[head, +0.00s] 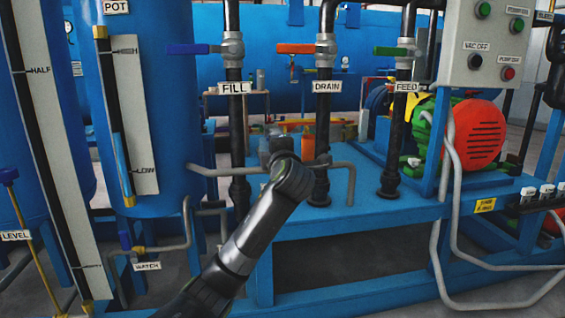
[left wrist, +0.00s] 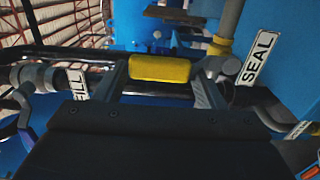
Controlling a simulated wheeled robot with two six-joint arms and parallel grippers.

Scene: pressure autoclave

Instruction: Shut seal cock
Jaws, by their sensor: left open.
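In the left wrist view a yellow handle (left wrist: 160,68) lies crosswise between the two fingers of my left gripper (left wrist: 161,78). The fingers are open, one on each side of it; I cannot tell whether either touches it. A white SEAL label (left wrist: 257,58) is to the right, beside a grey pipe with a yellow collar (left wrist: 218,47). In the head view my left gripper (head: 277,148) is at the pipework between the FILL and DRAIN pipes, mostly hidden by my own wrist. The yellow handle and SEAL label cannot be made out there. My right gripper is not in view.
Blue FILL (head: 187,49), orange DRAIN (head: 295,48) and green FEED (head: 389,51) handles stand above my left gripper on black pipes. A bent grey pipe (head: 345,168) runs beside it. A blue frame (head: 350,221) lies below, and a blue pot (head: 172,100) stands left.

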